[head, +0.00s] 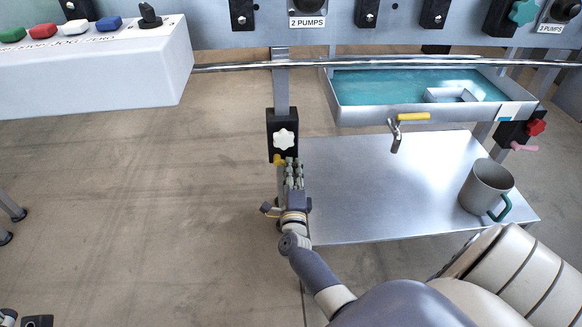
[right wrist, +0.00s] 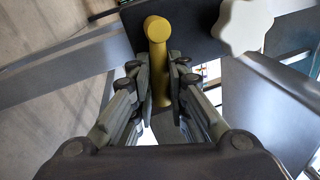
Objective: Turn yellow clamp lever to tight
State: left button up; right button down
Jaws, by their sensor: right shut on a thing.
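The yellow clamp lever (right wrist: 157,62) stands out from a black clamp block in the right wrist view, its round end towards the camera. In the head view only a small yellow bit of the lever (head: 279,160) shows at the foot of the black block (head: 272,130); the rest is hidden by my gripper. My right gripper (head: 293,170) is at the lever, just below the white star knob (head: 284,139). In the right wrist view its fingers (right wrist: 160,80) are shut on the lever, one on each side.
A metal shelf (head: 370,185) lies right of the gripper, with a grey mug (head: 487,187) on it. A tray of teal liquid (head: 415,87) with a yellow-handled tap (head: 412,116) is above. A metal rail (head: 400,64) crosses the top.

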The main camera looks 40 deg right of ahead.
jog(key=shift+d+r+n+t+y+p, duration=0.1)
jog(key=shift+r+n+t+y+p, duration=0.2)
jog(key=shift+n, duration=0.55)
jog(key=shift+r+n+t+y+p, duration=0.1)
jog(key=shift+r+n+p, duration=0.3)
jog(key=shift+n, duration=0.45)
jog(key=shift+f, duration=0.1)
jog(key=c, duration=1.5)
grip_release()
jog(key=shift+c, duration=0.2)
jog(key=v, duration=1.2)
